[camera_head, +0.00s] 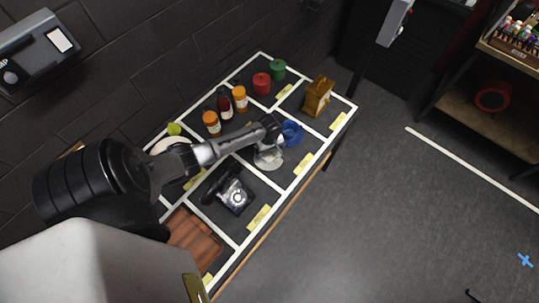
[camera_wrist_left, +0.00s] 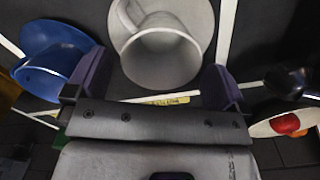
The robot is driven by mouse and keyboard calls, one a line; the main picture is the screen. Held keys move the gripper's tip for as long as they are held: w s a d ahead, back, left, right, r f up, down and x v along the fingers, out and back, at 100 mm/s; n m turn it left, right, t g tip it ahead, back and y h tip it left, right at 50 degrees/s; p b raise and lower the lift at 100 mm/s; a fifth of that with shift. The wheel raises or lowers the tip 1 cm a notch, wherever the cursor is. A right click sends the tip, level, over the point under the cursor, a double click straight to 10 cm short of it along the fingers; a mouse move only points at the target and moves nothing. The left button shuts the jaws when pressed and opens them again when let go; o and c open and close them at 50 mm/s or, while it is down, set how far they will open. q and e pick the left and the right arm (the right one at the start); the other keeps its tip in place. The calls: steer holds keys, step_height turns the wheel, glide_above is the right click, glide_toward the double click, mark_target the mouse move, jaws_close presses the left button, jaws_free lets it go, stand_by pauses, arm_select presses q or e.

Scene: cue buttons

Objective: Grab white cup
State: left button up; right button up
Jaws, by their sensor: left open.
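The white cup (camera_wrist_left: 160,58) sits on a white saucer (camera_wrist_left: 200,22) and faces me with its open mouth in the left wrist view. Its handle points up and left in that view. In the head view the white saucer (camera_head: 268,160) shows on the table, with the cup mostly hidden by my gripper. My left gripper (camera_head: 270,138) is over the cup. In the left wrist view its two dark fingers (camera_wrist_left: 158,78) are spread, one on each side of the cup's lower rim, and nothing is held. My right gripper is not in view.
A blue cup (camera_head: 292,133) stands close beside the gripper and shows at left in the wrist view (camera_wrist_left: 52,68). A black telephone (camera_head: 235,195), orange-capped bottles (camera_head: 240,98), a red jar (camera_head: 261,83) and a brown lantern-like box (camera_head: 318,96) occupy other white-taped table sections.

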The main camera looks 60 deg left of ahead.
mark_target(269, 158)
arm_select(q)
steer(key=shift+s+f, duration=0.1)
steer(key=shift+f, duration=1.95)
steer(key=shift+c, duration=0.3)
steer(key=c, duration=0.7)
